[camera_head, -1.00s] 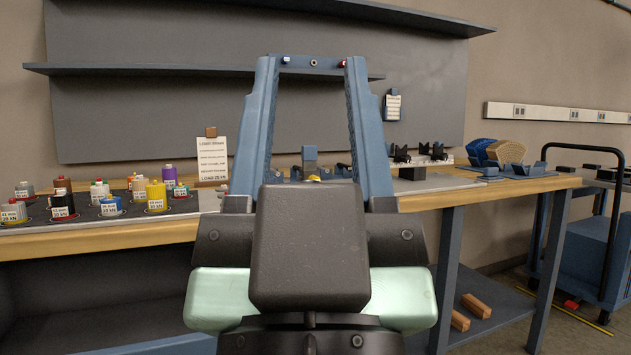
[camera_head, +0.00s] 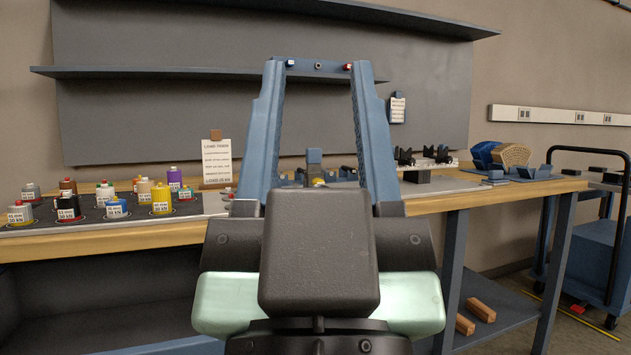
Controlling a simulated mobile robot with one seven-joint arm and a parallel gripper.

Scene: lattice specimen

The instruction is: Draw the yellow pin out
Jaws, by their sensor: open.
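A small yellow part (camera_head: 319,182), likely the yellow pin's head, shows just above my gripper's dark palm, with most of it hidden. A blue block (camera_head: 314,157) stands at it, among low blue fittings on the bench. My gripper (camera_head: 318,70) is open, its two blue ridged fingers spread wide and reaching forward and up in the picture. The yellow part shows between the fingers, apart from both; how far it lies beyond them is unclear.
The wooden bench (camera_head: 75,246) spans the view. Labelled coloured cylinders (camera_head: 162,199) stand on a dark mat at left, near a propped card (camera_head: 216,160). Black V-shaped holders (camera_head: 405,158) and a tan lattice piece (camera_head: 514,155) lie right. A blue cart (camera_head: 590,258) stands far right.

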